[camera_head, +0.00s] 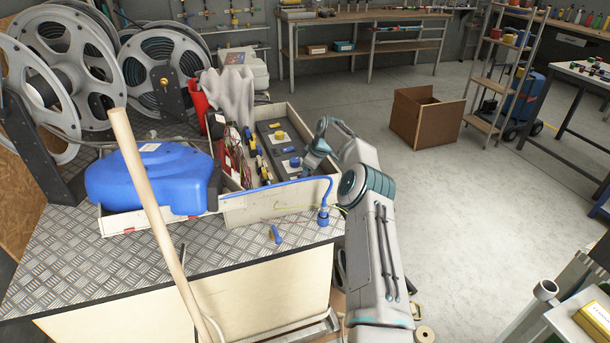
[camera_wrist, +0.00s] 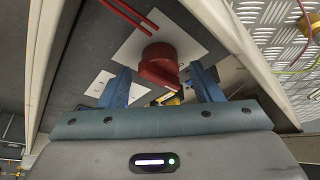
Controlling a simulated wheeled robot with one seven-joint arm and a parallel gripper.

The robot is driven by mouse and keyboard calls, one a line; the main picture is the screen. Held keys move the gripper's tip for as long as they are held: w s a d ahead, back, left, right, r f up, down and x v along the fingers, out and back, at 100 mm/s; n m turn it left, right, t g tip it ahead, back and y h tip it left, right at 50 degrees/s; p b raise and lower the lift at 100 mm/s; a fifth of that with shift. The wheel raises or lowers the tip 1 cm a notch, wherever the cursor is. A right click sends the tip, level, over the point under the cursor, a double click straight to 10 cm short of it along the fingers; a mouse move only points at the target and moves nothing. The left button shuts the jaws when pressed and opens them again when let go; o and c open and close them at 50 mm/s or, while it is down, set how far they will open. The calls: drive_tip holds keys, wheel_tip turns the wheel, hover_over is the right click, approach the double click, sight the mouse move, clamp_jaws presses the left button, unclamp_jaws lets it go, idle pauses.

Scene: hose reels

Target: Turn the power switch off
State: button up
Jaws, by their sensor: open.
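A red rotary switch knob (camera_wrist: 157,64) stands on a white square plate on a dark panel in the wrist view. My gripper (camera_wrist: 161,76) is open, with one blue finger to each side of the knob. No clear contact with the knob shows. In the head view my gripper (camera_head: 310,164) is over the right side of the dark panel (camera_head: 266,150) in an open box on the bench. The red knob cannot be made out there; my arm and gripper cover that part.
The box wall (camera_head: 270,205) rises around the panel. A yellow knob (camera_head: 279,135) and a blue part (camera_head: 294,161) sit near my gripper. Connectors and red cables crowd the box's left side.

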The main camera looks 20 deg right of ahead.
drive_tip(key=v, duration=1.2)
drive_tip(key=shift+r, duration=0.45)
drive_tip(key=shift+a, duration=0.15)
